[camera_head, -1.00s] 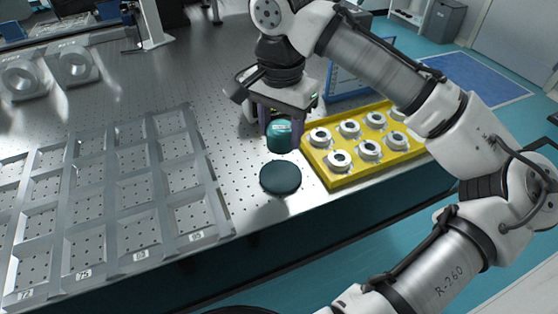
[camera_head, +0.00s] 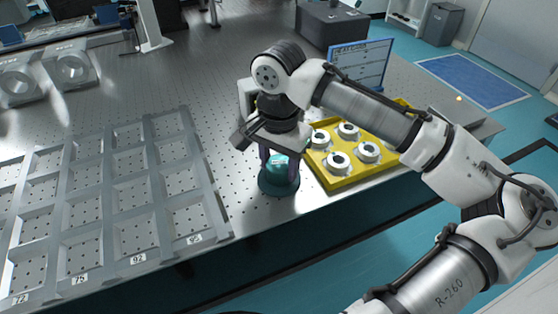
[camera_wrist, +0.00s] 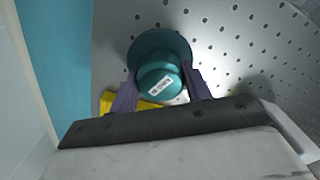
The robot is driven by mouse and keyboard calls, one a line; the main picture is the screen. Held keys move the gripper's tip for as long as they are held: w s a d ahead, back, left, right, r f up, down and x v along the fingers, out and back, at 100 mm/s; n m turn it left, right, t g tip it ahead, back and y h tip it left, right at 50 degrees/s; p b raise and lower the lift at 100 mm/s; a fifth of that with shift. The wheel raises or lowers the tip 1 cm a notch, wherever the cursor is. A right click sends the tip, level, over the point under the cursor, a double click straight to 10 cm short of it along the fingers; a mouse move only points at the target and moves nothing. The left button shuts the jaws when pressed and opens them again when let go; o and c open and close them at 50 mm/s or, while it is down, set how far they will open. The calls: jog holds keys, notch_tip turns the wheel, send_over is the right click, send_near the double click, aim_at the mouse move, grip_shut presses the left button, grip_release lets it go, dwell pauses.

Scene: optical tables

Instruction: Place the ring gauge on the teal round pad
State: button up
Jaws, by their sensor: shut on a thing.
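The ring gauge (camera_head: 277,167) is a short teal cylinder with a white label on it. My gripper (camera_head: 278,172) is shut on it, one dark finger on each side. The teal round pad (camera_head: 279,188) is a flat dark disc on the perforated table top, directly below the gauge in the head view. In the wrist view, the gauge (camera_wrist: 158,80) sits between my fingers (camera_wrist: 162,88) and overlaps the pad (camera_wrist: 158,44), whose far part shows beyond it. I cannot tell whether the gauge touches the pad.
A yellow tray (camera_head: 343,182) with several white ring-shaped pieces stands close to the right of the pad. A grey compartment rack (camera_head: 153,202) with numbered labels lies to the left. The table's front edge is just in front of the pad.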

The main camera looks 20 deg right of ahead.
aim_at(279, 162)
jog(key=o, duration=1.2)
notch_tip(279, 162, up, 12)
jog(key=shift+r+p, duration=0.15)
jog(key=shift+p, duration=0.25)
